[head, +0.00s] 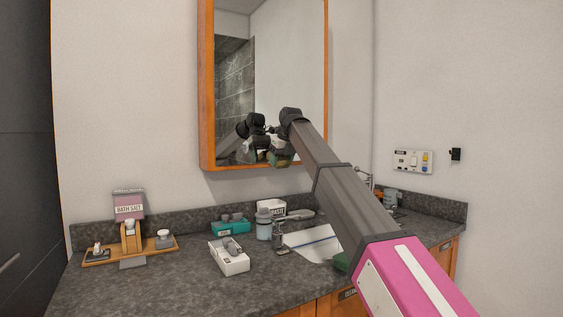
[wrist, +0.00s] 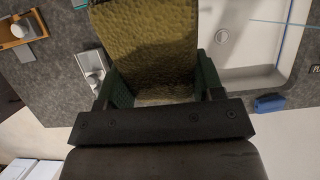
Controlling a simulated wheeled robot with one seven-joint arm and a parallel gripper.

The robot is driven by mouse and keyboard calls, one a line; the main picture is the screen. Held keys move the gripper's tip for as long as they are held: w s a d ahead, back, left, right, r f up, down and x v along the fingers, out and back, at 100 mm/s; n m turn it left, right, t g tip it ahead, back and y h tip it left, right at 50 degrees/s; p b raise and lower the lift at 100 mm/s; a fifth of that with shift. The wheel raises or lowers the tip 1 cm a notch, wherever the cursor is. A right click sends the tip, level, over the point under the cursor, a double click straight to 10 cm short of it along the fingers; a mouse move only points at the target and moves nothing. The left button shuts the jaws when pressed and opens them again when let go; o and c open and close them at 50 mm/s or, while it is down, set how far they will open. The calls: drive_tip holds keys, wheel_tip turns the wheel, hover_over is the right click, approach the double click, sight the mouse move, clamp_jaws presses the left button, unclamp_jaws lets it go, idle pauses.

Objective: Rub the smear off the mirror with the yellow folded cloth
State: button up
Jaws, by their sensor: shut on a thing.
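The mirror (head: 290,60) hangs on the wall in an orange wooden frame. My gripper (head: 280,160) is in front of its lower part, pointing down, with its reflection beside it in the glass. In the wrist view my gripper (wrist: 162,85) is shut on the yellow folded cloth (wrist: 145,45), which sits between the two green fingers and extends beyond them. In the head view I cannot make out the cloth clearly, nor whether it touches the glass. I cannot make out the smear; my arm and gripper cover part of the lower mirror.
Below is a dark stone counter (head: 150,285) with a white sink (head: 312,243) and a tap (head: 279,235). A wooden tray (head: 155,247), a bath salt packet (head: 128,205), a white box (head: 229,262), a teal box (head: 231,228) and a bottle (head: 263,225) stand left of the sink.

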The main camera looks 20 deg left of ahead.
drive_tip(key=shift+w+a, duration=0.2)
idle(0.5)
drive_tip(key=shift+w+d, duration=0.95)
drive_tip(key=shift+w, duration=0.05)
drive_tip(key=w+d, duration=0.5)
drive_tip(key=w, duration=0.2)
idle(1.1)
drive_tip(key=shift+s+d, duration=0.1)
